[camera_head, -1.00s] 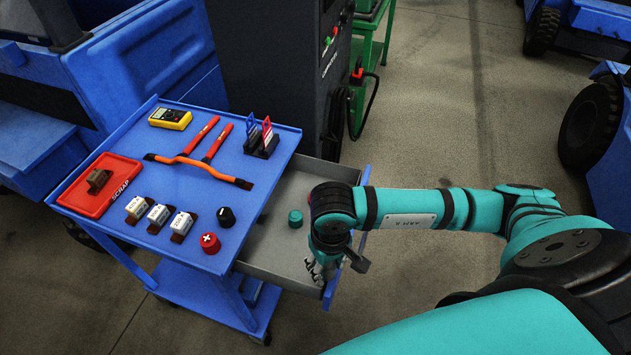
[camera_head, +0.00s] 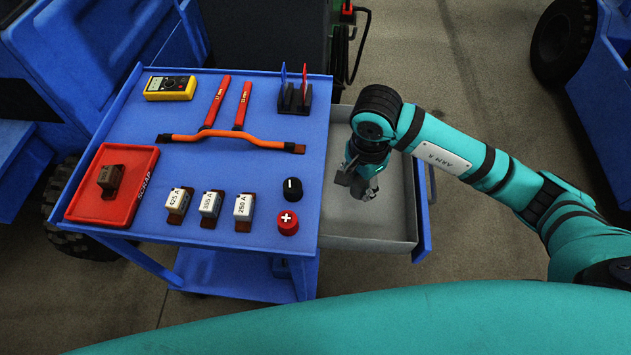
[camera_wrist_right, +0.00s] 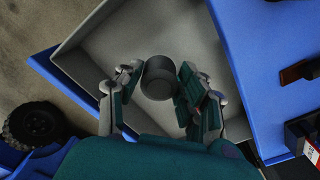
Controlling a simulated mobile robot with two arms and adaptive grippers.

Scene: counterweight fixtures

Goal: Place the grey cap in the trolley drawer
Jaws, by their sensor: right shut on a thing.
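The grey cap (camera_wrist_right: 159,78) is a dark round piece between the fingertips of my right gripper in the right wrist view. My right gripper (camera_wrist_right: 160,80) is shut on it, with a finger at each side. In the head view, my right gripper (camera_head: 358,188) points down over the open drawer (camera_head: 385,226) at the trolley's right side. The cap is hard to make out there. The drawer floor shows bare around the gripper. A teal cap seen earlier in the drawer is not visible now. My left gripper is not in view.
The drawer walls surround the gripper.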

